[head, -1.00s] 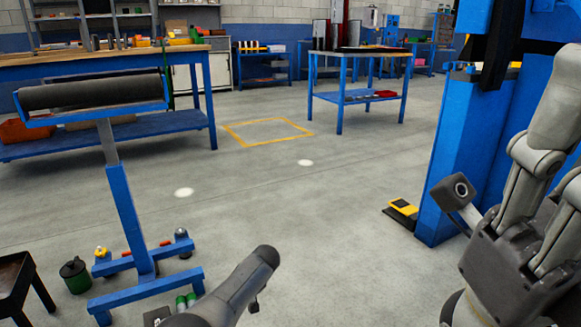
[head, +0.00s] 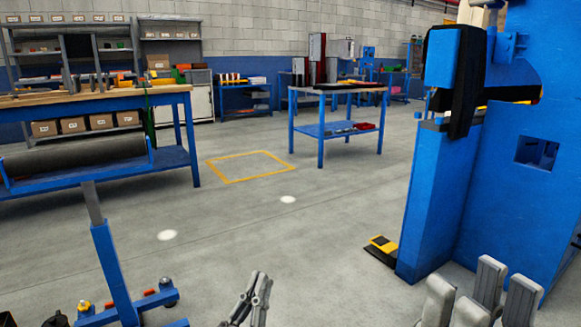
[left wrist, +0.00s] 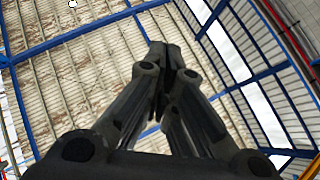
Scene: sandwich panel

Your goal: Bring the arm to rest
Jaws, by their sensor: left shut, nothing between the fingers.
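My left gripper (head: 260,280) points up at the bottom middle of the head view. Its dark fingers are together with nothing between them. In the left wrist view its fingertips (left wrist: 166,58) meet in front of the roof. Grey parts of my right gripper (head: 490,295) show at the bottom right of the head view, cut off by the frame edge.
A blue machine (head: 430,200) stands close on the right, with a yellow-black pedal (head: 382,246) at its foot. A blue roller stand (head: 112,265) and a workbench (head: 95,98) are at left. A blue table (head: 338,90) stands further back. The middle floor is clear.

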